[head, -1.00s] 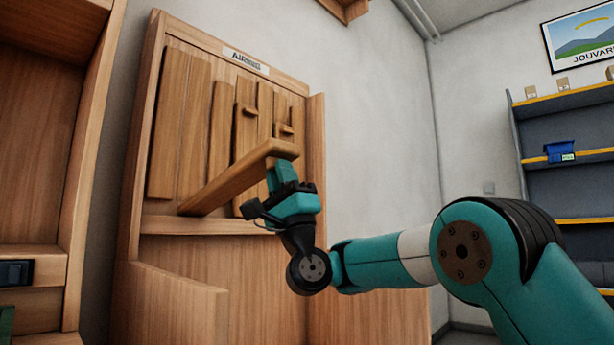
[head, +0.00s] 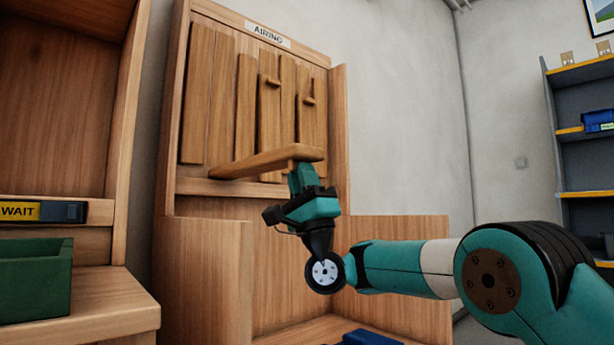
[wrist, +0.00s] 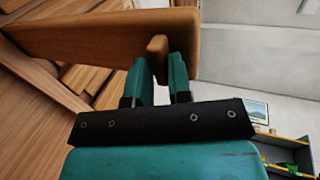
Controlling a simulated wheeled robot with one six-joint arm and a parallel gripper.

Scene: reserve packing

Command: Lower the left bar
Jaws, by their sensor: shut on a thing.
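The left bar (head: 260,161) is a wooden bar standing out from the wooden panel labelled AIRING, near level with a slight upward tilt toward its outer end. In the wrist view the bar (wrist: 100,37) runs across the top, with a small wooden handle (wrist: 157,46) at its near end. My gripper (head: 303,172) is at the bar's outer end, below it. In the wrist view my gripper (wrist: 162,75) has its two teal fingers shut on the handle. The bar's far joint at the panel is hard to make out.
Another bar (head: 308,110) with a small handle stands upright against the panel, right of the middle. A wooden side wall (head: 203,275) stands at the front left of the unit. A green bin (head: 35,282) sits on a shelf at left. A blue object (head: 365,338) lies low in front.

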